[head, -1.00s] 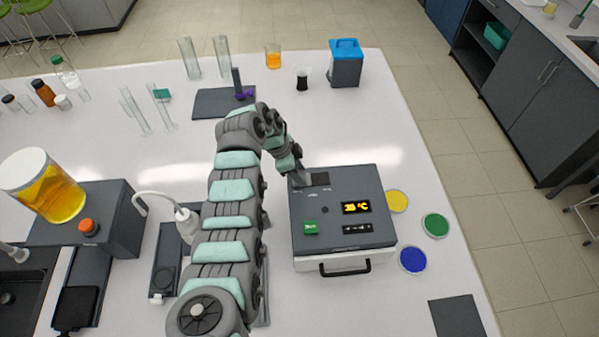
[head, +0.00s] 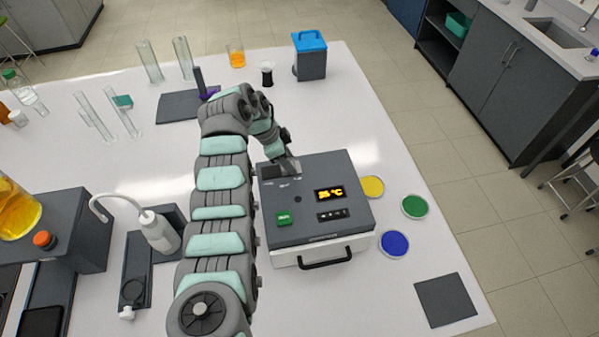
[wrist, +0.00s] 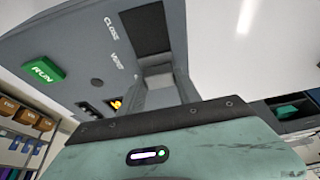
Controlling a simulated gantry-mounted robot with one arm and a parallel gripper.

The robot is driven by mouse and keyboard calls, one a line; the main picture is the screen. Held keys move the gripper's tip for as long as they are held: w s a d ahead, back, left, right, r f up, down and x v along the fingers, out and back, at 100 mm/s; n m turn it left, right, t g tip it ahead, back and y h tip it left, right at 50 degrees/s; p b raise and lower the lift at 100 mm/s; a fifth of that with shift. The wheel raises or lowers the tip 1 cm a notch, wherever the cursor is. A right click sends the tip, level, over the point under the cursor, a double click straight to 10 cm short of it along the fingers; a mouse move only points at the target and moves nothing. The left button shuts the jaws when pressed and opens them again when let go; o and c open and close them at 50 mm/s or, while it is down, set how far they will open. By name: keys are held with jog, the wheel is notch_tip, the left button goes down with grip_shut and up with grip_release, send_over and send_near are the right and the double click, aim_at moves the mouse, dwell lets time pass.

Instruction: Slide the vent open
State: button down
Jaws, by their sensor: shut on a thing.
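The grey instrument box (head: 310,197) stands on the bench, with a green run button, a lit temperature display and a front handle. The vent's dark slot (head: 274,171) is at the back left of its top, and the slot also shows in the wrist view (wrist: 146,28). My gripper (head: 292,168) reaches down at the slot's right side. In the wrist view my gripper (wrist: 166,88) is shut on the grey vent slider (wrist: 158,72), which sits at one end of the dark slot. The fingers partly hide the slider; in the head view it is barely visible.
Yellow (head: 371,187), green (head: 415,207) and blue (head: 394,243) dishes lie right of the box. A blue-lidded container (head: 310,58) stands at the back. The bench's front right is mostly clear.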

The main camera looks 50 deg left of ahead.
jog(key=shift+w+d, duration=0.1)
jog(key=shift+d, duration=0.05)
jog(key=c, duration=0.8)
grip_release()
jog(key=shift+c, duration=0.2)
jog(key=b+v, duration=0.1)
jog(key=v, duration=0.9)
jog(key=shift+r+b, duration=0.3)
jog(key=shift+r, duration=0.05)
